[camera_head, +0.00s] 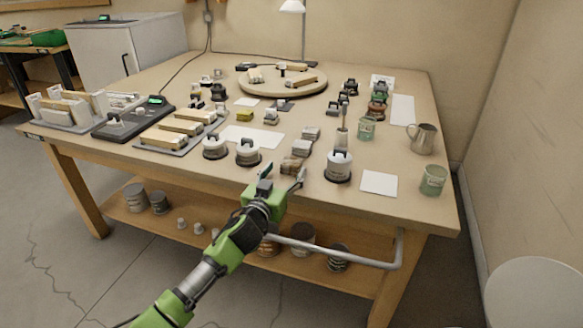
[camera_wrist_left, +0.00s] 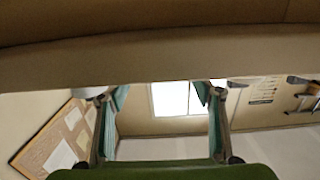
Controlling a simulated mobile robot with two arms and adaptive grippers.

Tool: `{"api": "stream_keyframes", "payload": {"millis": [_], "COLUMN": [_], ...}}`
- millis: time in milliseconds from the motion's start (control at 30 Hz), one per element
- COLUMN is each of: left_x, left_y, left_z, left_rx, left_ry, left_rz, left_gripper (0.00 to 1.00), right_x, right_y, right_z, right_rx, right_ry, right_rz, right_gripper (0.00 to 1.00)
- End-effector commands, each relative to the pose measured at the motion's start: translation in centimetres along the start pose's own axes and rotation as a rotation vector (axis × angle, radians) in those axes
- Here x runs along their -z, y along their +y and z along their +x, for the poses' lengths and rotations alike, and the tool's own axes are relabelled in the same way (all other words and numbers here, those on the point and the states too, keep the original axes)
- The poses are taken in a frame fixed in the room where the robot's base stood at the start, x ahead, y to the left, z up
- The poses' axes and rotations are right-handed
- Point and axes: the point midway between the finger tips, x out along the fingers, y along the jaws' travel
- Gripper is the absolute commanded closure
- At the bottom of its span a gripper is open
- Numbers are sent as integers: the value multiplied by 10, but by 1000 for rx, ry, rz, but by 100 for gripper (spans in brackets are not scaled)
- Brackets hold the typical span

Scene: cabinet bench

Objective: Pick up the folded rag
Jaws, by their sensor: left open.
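I cannot tell which is the folded rag. My left gripper (camera_head: 283,176) is at the front edge of the bench, just in front of the brownish cloth, fingers apart and empty. In the left wrist view its two fingers (camera_wrist_left: 160,100) stand apart with nothing between them; no cloth shows there. My right gripper is not in view.
A white sheet (camera_head: 379,183), a green cup (camera_head: 433,180) and a metal pitcher (camera_head: 423,139) stand to the right. A grey rail (camera_head: 340,257) runs below the bench front. A broad beige band (camera_wrist_left: 160,55) crosses the wrist view.

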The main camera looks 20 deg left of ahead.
Motion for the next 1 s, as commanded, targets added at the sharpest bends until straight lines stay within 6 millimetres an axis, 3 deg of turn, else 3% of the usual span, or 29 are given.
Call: {"api": "stream_keyframes", "payload": {"millis": [400,733,867,1000], "left_x": [4,4,4,4], "left_y": [4,4,4,4], "left_z": [47,52,52,52], "left_rx": [0,-1,-1,-1], "left_ry": [1,0,0,0], "left_rz": [0,0,0,0], "left_gripper": [40,40,71,75], "right_x": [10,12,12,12], "right_y": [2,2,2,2], "right_z": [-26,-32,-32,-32], "right_rx": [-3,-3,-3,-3], "right_ry": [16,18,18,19], "right_rz": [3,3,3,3], "right_gripper": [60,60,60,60]}}
